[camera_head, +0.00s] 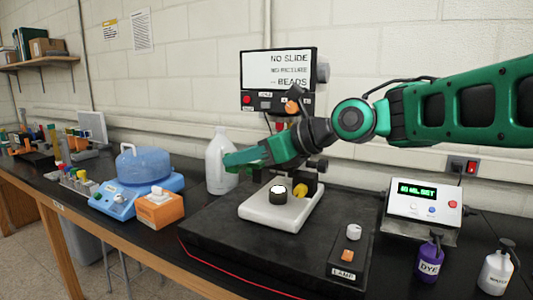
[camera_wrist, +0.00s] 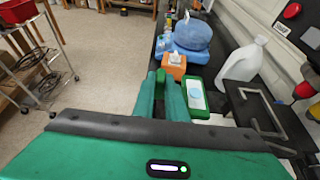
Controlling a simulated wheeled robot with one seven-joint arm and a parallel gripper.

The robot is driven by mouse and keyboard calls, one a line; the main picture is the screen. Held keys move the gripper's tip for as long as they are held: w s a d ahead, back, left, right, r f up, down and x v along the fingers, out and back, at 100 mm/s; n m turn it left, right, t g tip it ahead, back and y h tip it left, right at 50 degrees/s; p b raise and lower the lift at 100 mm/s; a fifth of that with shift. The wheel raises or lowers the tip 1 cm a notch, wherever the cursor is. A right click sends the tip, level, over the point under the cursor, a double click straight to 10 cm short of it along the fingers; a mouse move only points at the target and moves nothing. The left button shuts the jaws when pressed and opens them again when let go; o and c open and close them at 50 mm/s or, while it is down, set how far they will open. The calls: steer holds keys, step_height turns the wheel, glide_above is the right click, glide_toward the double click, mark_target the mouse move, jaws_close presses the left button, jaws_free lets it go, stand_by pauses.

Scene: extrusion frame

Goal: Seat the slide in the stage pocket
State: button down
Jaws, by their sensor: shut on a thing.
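My gripper (camera_wrist: 166,80) is shut, with its green fingers close together, and reaches left in the head view (camera_head: 236,158). A green-rimmed plate with a pale face and a light blue oval, which looks like the slide (camera_wrist: 195,96), shows against the right finger. The grip itself is hidden between the fingers. A grey metal frame on a black plate, which looks like the stage pocket (camera_wrist: 246,91), lies to the right in the wrist view, apart from the slide. In the head view the microscope's white base (camera_head: 258,213) stands below my wrist; my arm partly hides the stage.
A white jug (camera_head: 216,165) stands just behind my gripper. A blue domed device (camera_head: 140,180) and an orange tissue box (camera_head: 160,207) are at the left. The screen (camera_head: 282,70) reads "NO SLIDE". A readout box (camera_head: 425,208) and a dye bottle (camera_head: 430,262) are at the right.

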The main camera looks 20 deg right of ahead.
steer(key=w+d+f, duration=0.1)
steer(key=w+d, duration=0.9)
steer(key=shift+w+d+f, duration=0.25)
steer(key=shift+w+f, duration=0.05)
steer(key=c, duration=1.8)
jaws_free()
steer(key=v, duration=1.2)
steer(key=shift+f, duration=0.1)
